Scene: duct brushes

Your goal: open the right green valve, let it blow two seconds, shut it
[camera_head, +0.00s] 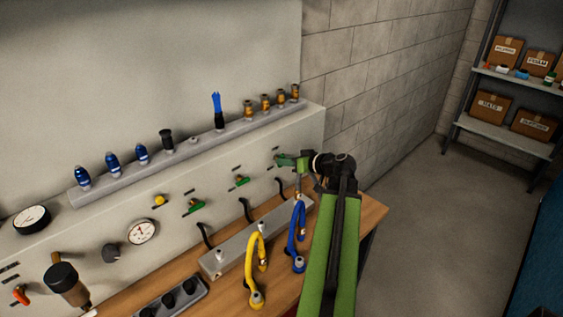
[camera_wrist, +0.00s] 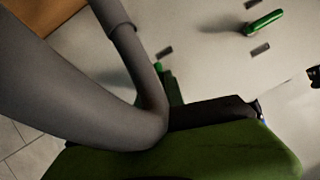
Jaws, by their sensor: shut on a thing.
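Three green valve handles run along the sloped panel in the head view: a left one (camera_head: 193,207), a middle one (camera_head: 240,181) and the right green valve (camera_head: 280,157). My gripper (camera_head: 287,160) is at the right valve, shut on its handle. My gripper hides most of that valve, so its exact angle is hard to read. In the wrist view, a green piece of the right valve (camera_wrist: 160,68) shows beyond the dark jaw (camera_wrist: 210,112). Another green handle (camera_wrist: 265,22) lies apart at the upper right.
A yellow hose (camera_head: 254,268) and a blue hose (camera_head: 297,240) stand on the bench below the panel. A ledge (camera_head: 180,146) above holds blue and brass fittings and a blue brush (camera_head: 217,108). A large grey bent shape (camera_wrist: 130,110) blocks much of the wrist view.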

